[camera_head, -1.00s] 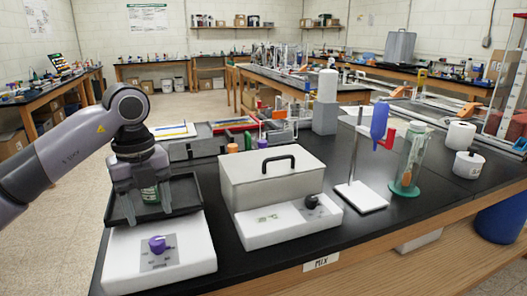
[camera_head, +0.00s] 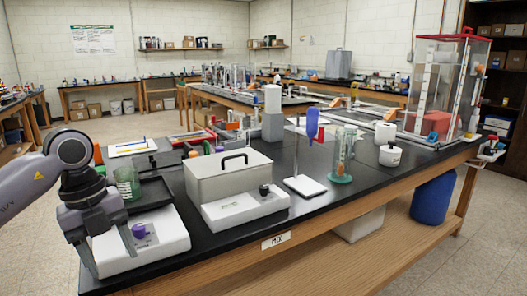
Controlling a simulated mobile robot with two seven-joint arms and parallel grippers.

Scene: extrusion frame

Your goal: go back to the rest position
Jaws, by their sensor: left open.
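My left gripper (camera_head: 108,252) comes in from the left with its fingers pointing down. It is open and empty, at the left front of a white device with a purple knob (camera_head: 139,230). A green-tinted glass jar (camera_head: 127,183) stands on the black tray (camera_head: 158,192) of that device, behind and right of the gripper and apart from it. My right gripper is not in view.
A grey lidded box with a black handle (camera_head: 228,182) stands right of the device. Further right are a stand with a blue bulb (camera_head: 312,124) and a glass cylinder (camera_head: 343,155). The floor beyond the bench's left end is clear.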

